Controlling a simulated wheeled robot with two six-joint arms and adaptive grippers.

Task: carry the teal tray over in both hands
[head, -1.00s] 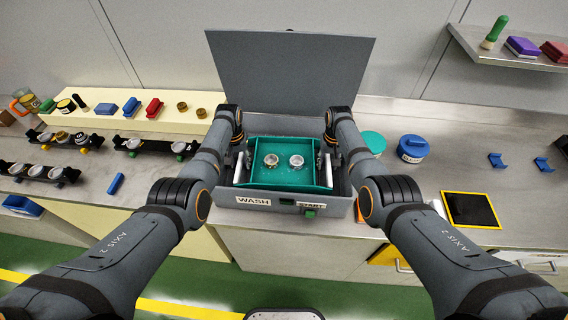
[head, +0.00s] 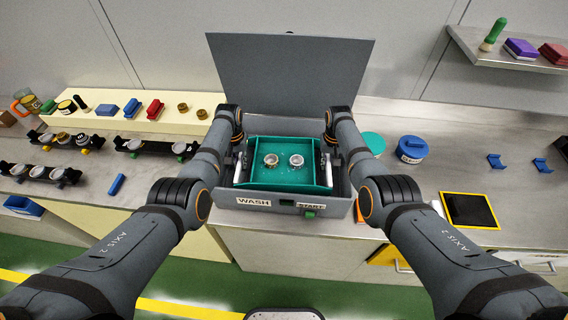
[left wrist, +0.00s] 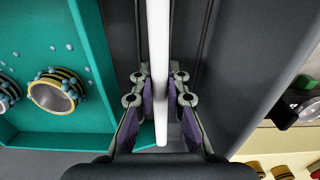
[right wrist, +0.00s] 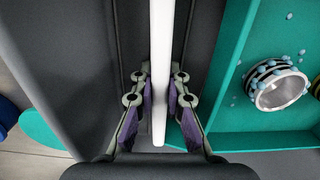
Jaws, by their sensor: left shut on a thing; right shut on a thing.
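The teal tray (head: 262,184) sits within the open grey WASH box (head: 225,198), with two ring-shaped metal parts (head: 271,160) (head: 296,160) in it. Bluish beads cling to the rings and tray floor in the wrist views. My left gripper (left wrist: 159,100) is shut on the white handle (left wrist: 158,40) at the tray's left side. My right gripper (right wrist: 159,100) is shut on the white handle (right wrist: 161,40) at its right side. In the head view both grippers are largely hidden by my arms. I cannot tell whether the tray touches the box floor.
The box's raised grey lid (head: 290,75) stands behind the tray. A teal round lid (head: 373,143) and a blue canister (head: 412,149) are on the counter to the right, with a yellow-edged black pad (head: 470,210). Black racks (head: 155,147) with round parts stand on the left.

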